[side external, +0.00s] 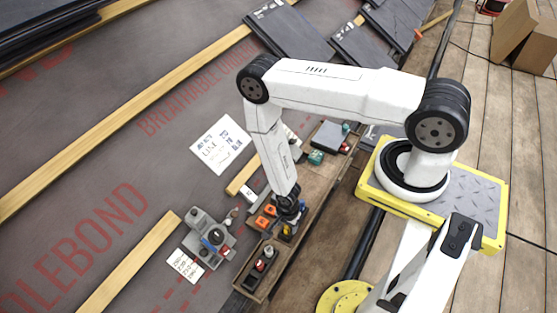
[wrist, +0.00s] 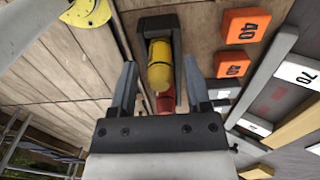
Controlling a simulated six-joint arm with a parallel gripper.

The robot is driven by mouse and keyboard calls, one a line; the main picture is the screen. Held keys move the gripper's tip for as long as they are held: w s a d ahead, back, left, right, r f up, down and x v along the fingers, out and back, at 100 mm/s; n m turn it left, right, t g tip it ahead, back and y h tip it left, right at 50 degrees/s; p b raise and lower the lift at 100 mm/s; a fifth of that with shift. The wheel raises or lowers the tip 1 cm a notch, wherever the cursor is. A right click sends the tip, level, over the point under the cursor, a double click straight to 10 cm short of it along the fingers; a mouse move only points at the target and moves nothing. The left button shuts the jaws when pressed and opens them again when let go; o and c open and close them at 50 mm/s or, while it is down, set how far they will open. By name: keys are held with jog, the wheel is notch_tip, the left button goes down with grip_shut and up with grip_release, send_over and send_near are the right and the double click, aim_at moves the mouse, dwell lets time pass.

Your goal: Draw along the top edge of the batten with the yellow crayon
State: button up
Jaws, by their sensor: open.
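A yellow crayon (wrist: 160,65) sits in a dark holder (wrist: 163,28), with a red piece (wrist: 165,102) close by it. In the side view the crayon is a small yellow patch (side external: 287,230) under my gripper (side external: 289,213), in a long wooden tray (side external: 318,197). In the wrist view my gripper (wrist: 160,70) is open, with a finger on either side of the crayon; I cannot tell whether they touch it. A long wooden batten (side external: 120,121) crosses the grey membrane, and a shorter batten (side external: 132,262) lies at lower left.
Orange blocks marked 40 (wrist: 247,26) stand beside the holder. A grey device (side external: 208,235) and a printed card (side external: 221,144) lie on the membrane left of the tray. Dark slates (side external: 288,30) are stacked at the top. The membrane between the battens is mostly clear.

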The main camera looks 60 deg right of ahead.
grip_shut()
jog(key=shift+r, duration=0.1)
jog(key=shift+r, duration=2.9)
jog(key=w+d+r+t, duration=0.1)
jog(key=w+r, duration=0.2)
jog(key=w, duration=0.7)
jog(key=w+d+r+t, duration=0.1)
jog(key=w+r, duration=0.3)
jog(key=w, duration=0.6)
jog(key=shift+w+r+t, duration=0.15)
jog(key=shift+w+t, duration=0.1)
jog(key=shift+t, duration=0.55)
